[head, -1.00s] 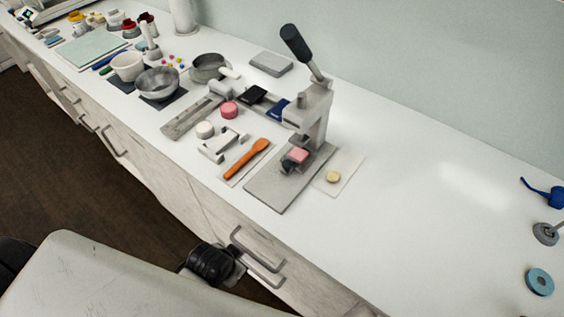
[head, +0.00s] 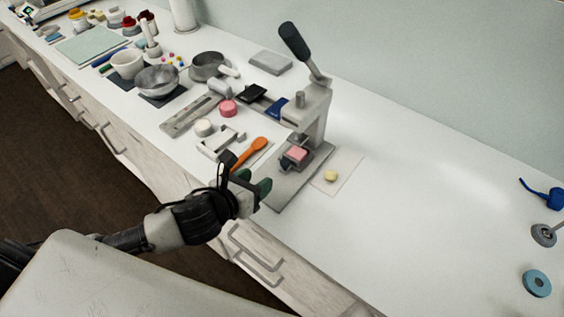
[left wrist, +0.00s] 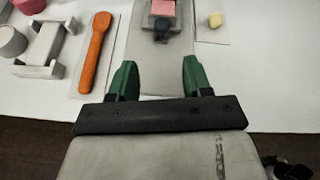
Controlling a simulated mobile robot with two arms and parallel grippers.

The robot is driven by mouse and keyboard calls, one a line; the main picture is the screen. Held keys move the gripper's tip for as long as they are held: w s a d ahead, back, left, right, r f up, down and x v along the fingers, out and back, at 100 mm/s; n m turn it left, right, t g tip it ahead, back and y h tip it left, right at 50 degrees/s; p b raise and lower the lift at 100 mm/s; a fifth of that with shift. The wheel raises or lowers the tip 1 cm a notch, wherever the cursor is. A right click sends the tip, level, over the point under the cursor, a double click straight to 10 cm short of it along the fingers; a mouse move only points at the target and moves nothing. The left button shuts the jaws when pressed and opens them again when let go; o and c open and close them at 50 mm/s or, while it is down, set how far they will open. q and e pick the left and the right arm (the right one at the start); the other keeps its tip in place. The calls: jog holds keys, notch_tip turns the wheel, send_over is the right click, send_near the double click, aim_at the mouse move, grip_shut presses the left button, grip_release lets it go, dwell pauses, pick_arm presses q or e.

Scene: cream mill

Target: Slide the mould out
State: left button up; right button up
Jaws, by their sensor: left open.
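The mould (head: 288,160) is a small grey block with a pink piece (head: 297,153) on top and a dark knob on its near side. It sits on the base plate (head: 287,190) of the grey lever press (head: 310,112). The left wrist view also shows the pink piece (left wrist: 163,7) and the dark knob (left wrist: 162,26) at the top centre. My left gripper (head: 253,181) is open and empty at the counter's front edge, short of the mould. Its green fingers (left wrist: 158,76) stand apart, roughly in line with the knob. My right gripper is not in view.
An orange spatula (head: 249,152) lies left of the press plate, beside a white bracket (head: 220,143). A yellow piece (head: 331,176) lies on a pale sheet to the right. The press lever (head: 294,41) is raised. The counter farther right is mostly clear.

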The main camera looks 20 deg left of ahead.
aim_at(284, 163)
pick_arm(q)
jog(key=shift+w+r+m+h, duration=0.1)
jog(key=shift+w+m+h, duration=0.05)
jog(key=shift+m, duration=0.4)
jog(key=shift+w+m+h, duration=0.1)
jog(key=shift+m+h, duration=0.05)
jog(key=shift+m, duration=0.4)
jog(key=p+x, duration=0.1)
jog(key=x, duration=0.9)
jog(key=shift+w+d+p, duration=0.15)
jog(key=shift+w+p, duration=0.05)
jog(key=shift+p, duration=0.1)
grip_shut()
